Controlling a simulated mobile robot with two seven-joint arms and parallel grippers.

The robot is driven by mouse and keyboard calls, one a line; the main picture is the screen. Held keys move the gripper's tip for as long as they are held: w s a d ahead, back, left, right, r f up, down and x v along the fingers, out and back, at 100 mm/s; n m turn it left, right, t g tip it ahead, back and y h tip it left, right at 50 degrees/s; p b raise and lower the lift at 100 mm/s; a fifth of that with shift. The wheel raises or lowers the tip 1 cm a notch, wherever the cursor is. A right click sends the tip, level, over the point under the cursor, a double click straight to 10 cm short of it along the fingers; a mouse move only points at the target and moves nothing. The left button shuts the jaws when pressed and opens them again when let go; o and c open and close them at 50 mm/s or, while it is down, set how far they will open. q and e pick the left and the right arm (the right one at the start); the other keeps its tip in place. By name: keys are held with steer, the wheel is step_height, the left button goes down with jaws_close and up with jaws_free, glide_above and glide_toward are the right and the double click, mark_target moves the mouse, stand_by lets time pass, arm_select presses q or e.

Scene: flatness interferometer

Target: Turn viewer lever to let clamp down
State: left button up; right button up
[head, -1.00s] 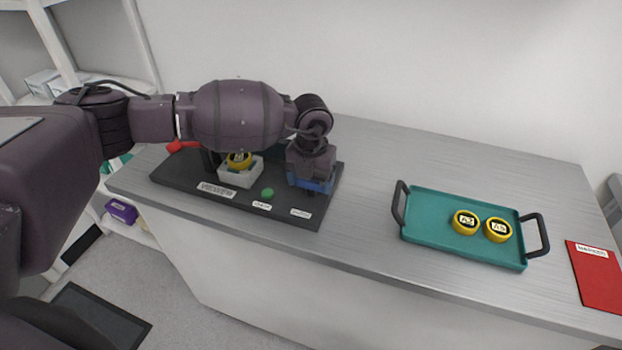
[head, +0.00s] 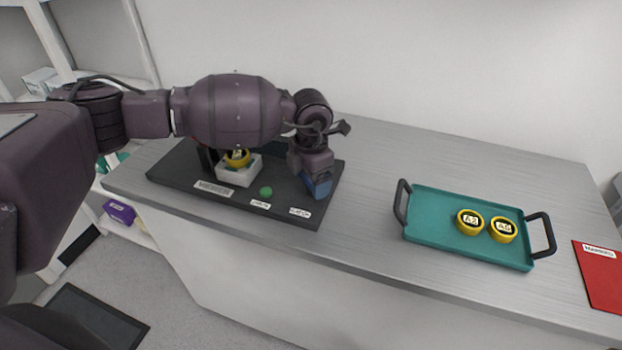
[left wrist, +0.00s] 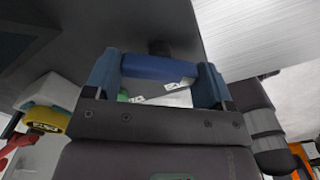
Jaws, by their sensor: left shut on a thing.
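The viewer is a dark base plate (head: 175,178) on the counter, with a label reading VIEWER. My left gripper (head: 318,190) reaches down at its right end. In the left wrist view, my left gripper (left wrist: 158,72) is shut on the blue lever handle (left wrist: 158,67), a short bar lying between its fingers beside a dark post. A yellow round piece (head: 237,158) sits on the white block (head: 238,174) of the viewer. My forearm covers the area above it, so the clamp's height cannot be told. A green button (head: 266,191) is on the plate's front. My right gripper is out of view.
A teal tray (head: 428,238) with dark handles stands to the right, holding two yellow labelled round pieces (head: 470,222). A red labelled folder or board (head: 597,275) lies at the far right. The counter (head: 370,190) between viewer and tray is clear. Shelves are at the left.

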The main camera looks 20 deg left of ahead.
arm_select(q)
steer(key=m+b, duration=0.1)
steer(key=m, duration=0.3)
steer(key=shift+m, duration=0.3)
steer(key=m+b, duration=0.1)
steer(key=m, duration=0.1)
steer(key=shift+m, duration=0.3)
steer(key=shift+m+b, duration=0.35)
steer(key=shift+m, duration=1.05)
steer(key=shift+r, duration=0.1)
steer(key=o, duration=0.9)
